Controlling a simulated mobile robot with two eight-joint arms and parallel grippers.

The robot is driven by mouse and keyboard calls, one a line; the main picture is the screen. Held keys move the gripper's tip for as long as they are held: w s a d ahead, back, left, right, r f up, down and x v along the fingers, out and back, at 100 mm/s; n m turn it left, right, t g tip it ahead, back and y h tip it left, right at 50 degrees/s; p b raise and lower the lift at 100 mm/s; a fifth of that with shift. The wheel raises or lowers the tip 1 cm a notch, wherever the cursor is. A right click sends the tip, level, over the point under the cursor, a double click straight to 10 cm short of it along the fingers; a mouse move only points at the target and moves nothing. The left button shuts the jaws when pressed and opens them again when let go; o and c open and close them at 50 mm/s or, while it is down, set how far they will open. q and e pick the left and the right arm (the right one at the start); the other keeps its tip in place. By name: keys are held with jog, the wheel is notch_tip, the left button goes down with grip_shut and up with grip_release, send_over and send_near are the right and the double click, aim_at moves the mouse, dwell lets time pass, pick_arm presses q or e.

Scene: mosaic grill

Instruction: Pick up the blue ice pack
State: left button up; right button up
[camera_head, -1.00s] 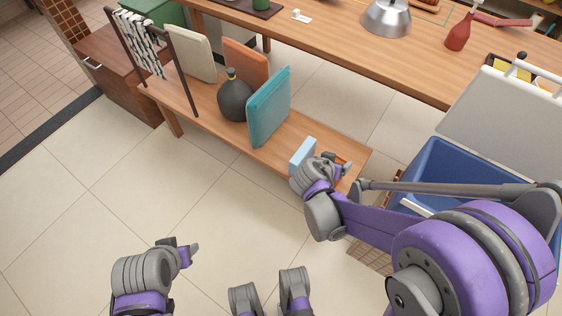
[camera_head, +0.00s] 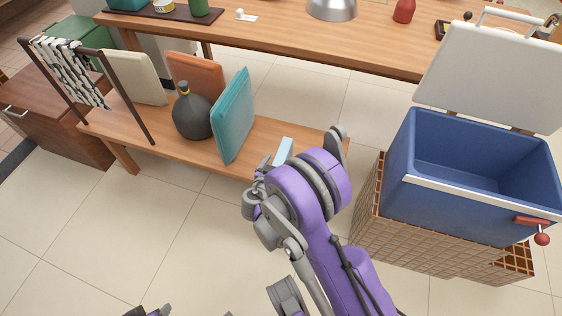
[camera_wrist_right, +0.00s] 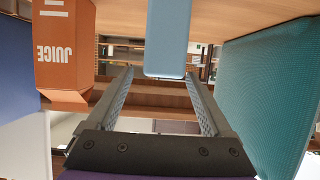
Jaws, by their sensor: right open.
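The light blue ice pack (camera_head: 284,146) stands on the low wooden bench in the head view, right of the teal board. Its lower part is hidden behind my right arm. My right gripper (camera_head: 261,172) is at the bench's front edge beside it, partly hidden by its own wrist. In the right wrist view the ice pack (camera_wrist_right: 168,38) hangs from the top, as the picture looks upside down. The open fingers (camera_wrist_right: 158,78) reach toward its end, with nothing clearly gripped between them. Only a sliver of my left gripper (camera_head: 150,311) shows at the bottom edge.
The teal board (camera_head: 233,115) and a dark round bottle (camera_head: 192,113) stand on the bench (camera_head: 160,135). The teal board (camera_wrist_right: 270,90) and an orange juice carton (camera_wrist_right: 64,45) flank the fingers. An open blue cooler (camera_head: 450,205) stands at the right.

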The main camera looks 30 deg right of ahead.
aim_at(282, 155)
jog(key=b+x, duration=0.1)
jog(key=x, duration=0.4)
jog(key=shift+w+d+f, duration=0.15)
jog(key=shift+w, duration=0.1)
grip_shut()
dwell(1.2)
